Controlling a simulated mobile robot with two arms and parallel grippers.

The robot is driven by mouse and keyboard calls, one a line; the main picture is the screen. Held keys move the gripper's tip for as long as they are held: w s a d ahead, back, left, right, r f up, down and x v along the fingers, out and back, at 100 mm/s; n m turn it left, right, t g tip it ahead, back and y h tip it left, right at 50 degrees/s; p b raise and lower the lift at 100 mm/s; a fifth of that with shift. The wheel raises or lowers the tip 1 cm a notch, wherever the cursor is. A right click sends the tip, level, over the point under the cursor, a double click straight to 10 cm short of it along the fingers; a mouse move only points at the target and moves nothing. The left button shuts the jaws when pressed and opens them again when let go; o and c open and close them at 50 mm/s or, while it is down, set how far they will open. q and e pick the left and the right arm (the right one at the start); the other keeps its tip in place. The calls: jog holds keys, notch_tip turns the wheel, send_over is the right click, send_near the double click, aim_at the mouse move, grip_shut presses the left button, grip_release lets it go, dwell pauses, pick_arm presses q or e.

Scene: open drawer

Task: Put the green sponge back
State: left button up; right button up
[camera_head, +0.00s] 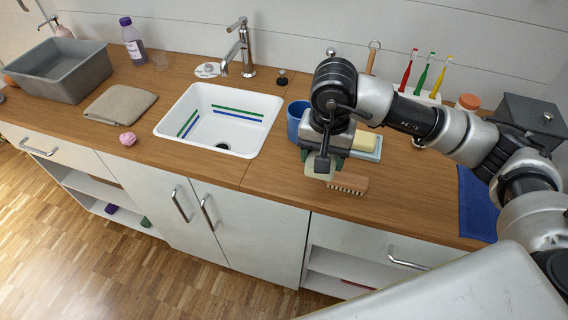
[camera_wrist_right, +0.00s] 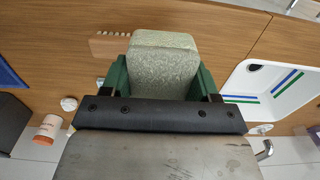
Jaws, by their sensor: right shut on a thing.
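The pale green sponge (camera_head: 319,170) is held in my right gripper (camera_head: 322,160) above the wooden counter. It is partly hidden by the gripper in the head view. In the right wrist view the sponge (camera_wrist_right: 163,55) sits between the two green fingers of my right gripper (camera_wrist_right: 161,78), which are shut on it. The sponge is near the wooden brush (camera_head: 348,183), which lies on the counter; I cannot tell the exact height between them. My left gripper is not in view.
A white sink (camera_head: 178,112) is left of the gripper, with a blue cup (camera_head: 297,121) between them. A yellow block (camera_head: 362,140) on a light blue dish sits close behind. Toothbrushes (camera_head: 406,72), a grey box (camera_head: 525,122) and a blue cloth (camera_head: 477,205) are right. The counter front left of the brush is clear.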

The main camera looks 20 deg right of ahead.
jog(key=p, duration=0.2)
send_over(286, 172)
notch_tip(286, 172, down, 5)
jog(key=shift+s+d+r, duration=0.1)
jog(key=shift+s+d, duration=0.05)
jog(key=shift+w+f, duration=0.2)
jog(key=shift+f, duration=0.25)
notch_tip(286, 172, down, 3)
jog(key=shift+f+p, duration=0.1)
jog(key=shift+p, duration=0.25)
jog(key=shift+f, duration=0.25)
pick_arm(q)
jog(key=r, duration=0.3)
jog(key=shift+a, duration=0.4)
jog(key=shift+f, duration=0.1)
pick_arm(e)
jog(key=shift+f, duration=0.1)
